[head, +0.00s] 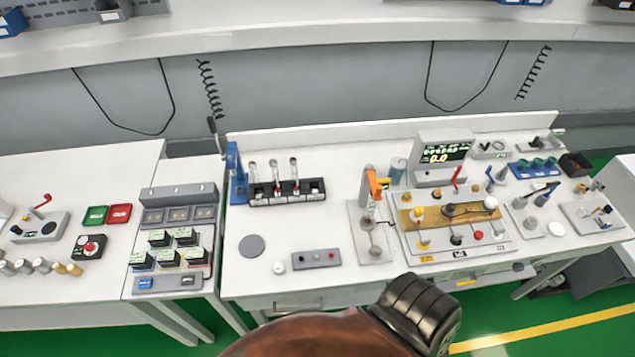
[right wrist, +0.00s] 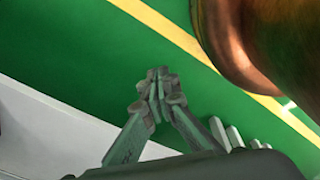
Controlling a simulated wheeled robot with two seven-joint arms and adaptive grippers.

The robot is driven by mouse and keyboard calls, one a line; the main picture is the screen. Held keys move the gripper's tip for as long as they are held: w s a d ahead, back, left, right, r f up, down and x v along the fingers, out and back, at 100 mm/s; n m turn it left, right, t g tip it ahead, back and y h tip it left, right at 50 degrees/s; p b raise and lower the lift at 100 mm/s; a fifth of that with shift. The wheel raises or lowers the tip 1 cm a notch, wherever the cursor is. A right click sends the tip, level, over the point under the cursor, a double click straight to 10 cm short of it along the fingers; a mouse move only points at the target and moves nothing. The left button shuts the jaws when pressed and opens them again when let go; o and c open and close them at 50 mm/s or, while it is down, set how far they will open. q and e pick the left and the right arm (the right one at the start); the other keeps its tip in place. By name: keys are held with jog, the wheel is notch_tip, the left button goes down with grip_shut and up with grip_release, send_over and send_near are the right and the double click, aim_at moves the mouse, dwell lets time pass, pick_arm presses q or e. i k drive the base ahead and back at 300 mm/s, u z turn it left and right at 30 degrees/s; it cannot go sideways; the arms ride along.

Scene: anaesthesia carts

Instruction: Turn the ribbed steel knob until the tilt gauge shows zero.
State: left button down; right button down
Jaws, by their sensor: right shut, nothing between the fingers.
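A display box (head: 443,155) stands at the back of the middle bench in the head view. It shows green marks and yellow digits that look like 0.0; I cannot tell if it is the tilt gauge. In front of it is a plate fixture (head: 408,238) with a brass-coloured plate (head: 406,219) and several small knobs. A small grey round part (head: 518,267) sits at the bench's front edge; its ribs cannot be made out. My right gripper (right wrist: 157,88) is shut and empty over the green floor in the right wrist view. My left gripper is not in view.
An orange-handled clamp (head: 373,188) stands left of the fixture. A rack (head: 318,190) and a grey button box (head: 316,258) are further left. Small tools crowd the bench's right end. Some bare bench top (head: 335,225) lies between rack and button box.

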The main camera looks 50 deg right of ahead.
aim_at(375, 252)
jog(key=u, duration=0.35)
jog(key=k, duration=1.35)
jog(key=z, duration=1.6)
jog(key=i, duration=0.5)
jog(key=u, duration=0.8)
